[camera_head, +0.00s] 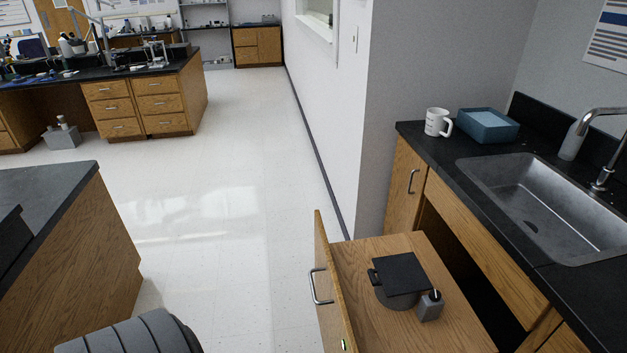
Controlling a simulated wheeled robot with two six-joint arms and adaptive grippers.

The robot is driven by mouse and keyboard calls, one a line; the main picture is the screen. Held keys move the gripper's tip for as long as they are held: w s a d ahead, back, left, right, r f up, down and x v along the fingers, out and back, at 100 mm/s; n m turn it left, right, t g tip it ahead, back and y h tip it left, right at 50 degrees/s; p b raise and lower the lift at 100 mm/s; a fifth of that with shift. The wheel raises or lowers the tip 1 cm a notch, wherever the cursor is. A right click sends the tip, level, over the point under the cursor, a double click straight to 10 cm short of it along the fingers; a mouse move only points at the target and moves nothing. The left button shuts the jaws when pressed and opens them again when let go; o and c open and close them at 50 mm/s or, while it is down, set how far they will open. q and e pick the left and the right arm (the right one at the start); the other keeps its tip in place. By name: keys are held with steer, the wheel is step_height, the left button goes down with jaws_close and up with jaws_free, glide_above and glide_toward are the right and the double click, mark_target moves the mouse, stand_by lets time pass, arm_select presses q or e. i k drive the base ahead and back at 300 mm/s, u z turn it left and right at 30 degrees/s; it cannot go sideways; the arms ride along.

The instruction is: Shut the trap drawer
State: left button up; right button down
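The trap drawer (455,318) is pulled out from the counter beneath the sink, at the lower right. Its wooden front panel (328,290) stands clear of the cabinet and carries a metal bar handle (320,286) facing left. On the drawer's wooden surface sits a dark round device with a square black top (400,274). A small grey block with a dark top (430,306) stands beside it. Neither of my grippers shows in the head view.
The black counter holds a steel sink (545,205), a white mug (438,122) and a blue tray (488,125). A wooden bench (70,250) stands at the left. White floor (215,220) lies open between bench and wall. A small green mark shows low on the drawer front.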

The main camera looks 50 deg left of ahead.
mark_target(355, 315)
steer(key=u, duration=0.5)
steer(key=k, duration=1.1)
steer(key=u, duration=0.95)
steer(key=i, duration=1.25)
steer(key=z, duration=1)
steer(key=k, duration=0.5)
steer(key=z, duration=0.55)
steer(key=i, duration=0.9)
steer(key=u, duration=0.9)
